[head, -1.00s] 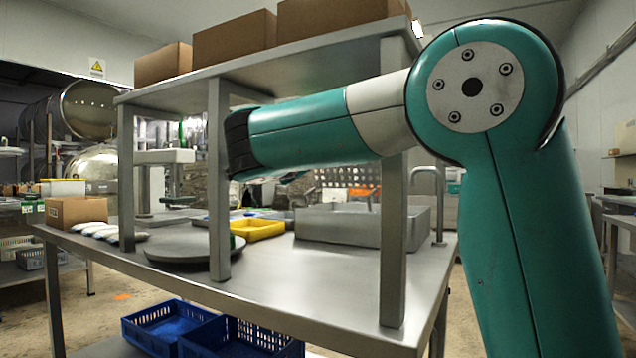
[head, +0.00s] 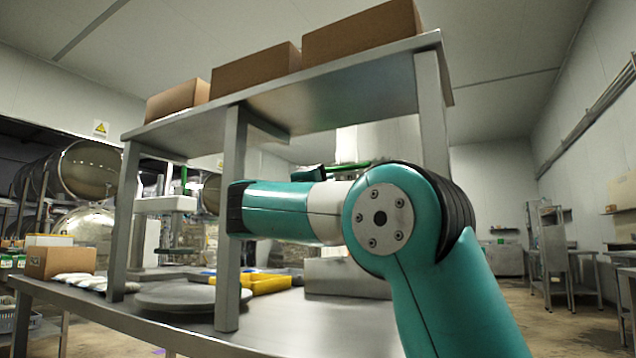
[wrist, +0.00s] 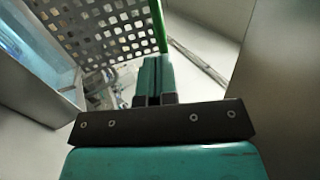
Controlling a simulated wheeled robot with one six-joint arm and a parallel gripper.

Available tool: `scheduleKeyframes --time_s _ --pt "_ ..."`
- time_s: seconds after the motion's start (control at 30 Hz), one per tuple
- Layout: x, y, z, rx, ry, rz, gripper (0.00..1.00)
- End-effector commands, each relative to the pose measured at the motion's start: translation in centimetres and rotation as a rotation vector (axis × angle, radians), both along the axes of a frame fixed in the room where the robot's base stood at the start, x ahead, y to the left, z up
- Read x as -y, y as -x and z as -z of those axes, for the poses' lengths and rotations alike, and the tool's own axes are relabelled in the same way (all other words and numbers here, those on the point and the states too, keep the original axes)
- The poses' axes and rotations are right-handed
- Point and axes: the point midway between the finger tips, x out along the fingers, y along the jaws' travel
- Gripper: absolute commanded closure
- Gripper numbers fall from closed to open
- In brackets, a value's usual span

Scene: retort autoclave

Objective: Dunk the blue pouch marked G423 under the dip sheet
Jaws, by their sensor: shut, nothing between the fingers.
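In the wrist view, my gripper (wrist: 153,72) is shut, its fingers together with nothing seen between them. A grey perforated sheet (wrist: 92,30), which looks like the dip sheet, lies beyond the fingertips. A thin green bar (wrist: 159,26) runs up from near the fingertips; I cannot tell whether they touch. I cannot make out a blue pouch marked G423 in either view. A grey metal basin (head: 345,277) stands on the bench, partly behind my arm.
The bench (head: 290,322) carries shelf posts (head: 231,215) close to my arm and a shelf (head: 330,88) with cardboard boxes (head: 256,75). A yellow tray (head: 265,285), a round grey disc (head: 178,297) and several pale pouches (head: 78,281) are on the bench. Floor space shows at the right.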

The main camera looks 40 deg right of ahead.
Motion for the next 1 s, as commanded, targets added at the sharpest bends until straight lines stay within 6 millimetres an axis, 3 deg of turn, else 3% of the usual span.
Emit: scheduleKeyframes --time_s 0.1,0.33,1.0 --pt "2.2 -0.5 -1.3 -0.001 0.0 0.007 1.0" --pt "4.6 -1.5 -2.6 -0.002 0.001 0.005 1.0" --pt "5.5 -2.4 -3.5 -0.008 -0.016 0.004 1.0"
